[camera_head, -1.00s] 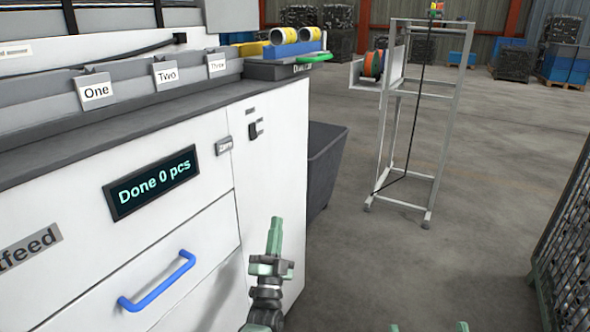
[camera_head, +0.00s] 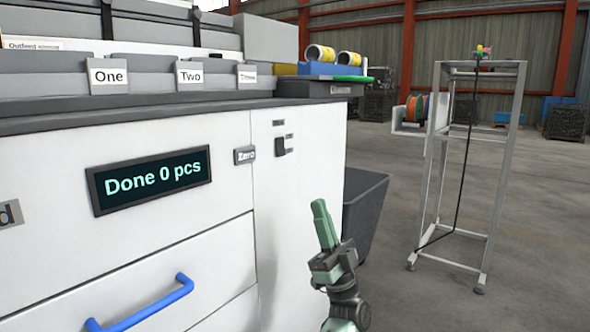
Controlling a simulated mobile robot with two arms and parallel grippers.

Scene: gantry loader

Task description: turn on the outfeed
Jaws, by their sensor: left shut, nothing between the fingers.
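The white outfeed cabinet (camera_head: 130,258) fills the left of the view. A small dark switch (camera_head: 286,145) sits on its narrow right panel, under a small label too small to read. To its left is a button marked "Zero" (camera_head: 245,155). A dark display (camera_head: 150,180) reads "Done 0 pcs". My left gripper (camera_head: 321,213) is shut and empty, pointing up in front of the cabinet's right edge, below and to the right of the switch and apart from it. My right gripper is not in view.
Bins labelled One (camera_head: 109,76), Two (camera_head: 190,74) and Three line the top. A blue drawer handle (camera_head: 140,308) sticks out at lower left. A dark grey bin (camera_head: 362,215) stands beside the cabinet. A metal frame (camera_head: 493,180) stands on open floor at right.

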